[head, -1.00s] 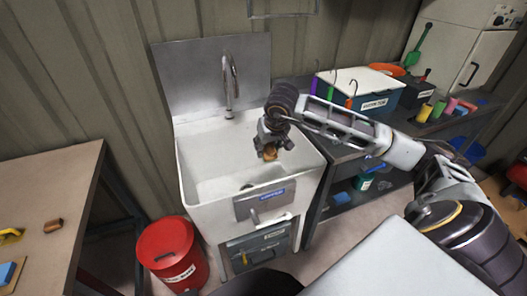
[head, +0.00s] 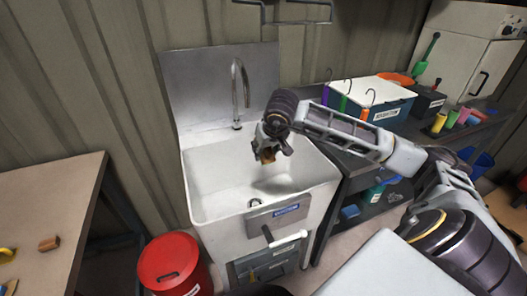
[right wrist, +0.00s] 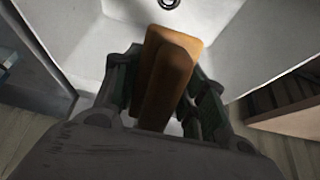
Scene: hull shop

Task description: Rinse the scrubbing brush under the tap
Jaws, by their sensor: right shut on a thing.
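My right gripper (head: 270,148) is over the white sink (head: 215,165), shut on a brown, block-shaped thing that I take to be the scrubbing brush (head: 267,155). In the right wrist view the brush (right wrist: 165,75) sits between the two fingers (right wrist: 163,90), with the sink's drain beyond it. Its bristles cannot be made out. The tap (head: 238,95) is a tall curved metal spout at the back of the sink, left of the gripper and apart from it. No water shows at the spout. My left gripper is not in view.
A red lidded bin (head: 170,262) stands at the sink's front left. A wooden table (head: 60,190) is at the left. A dark bench (head: 360,152) at the right holds a blue-and-white box (head: 385,102) and several coloured cups. A white lever (head: 287,240) sticks out at the sink's front.

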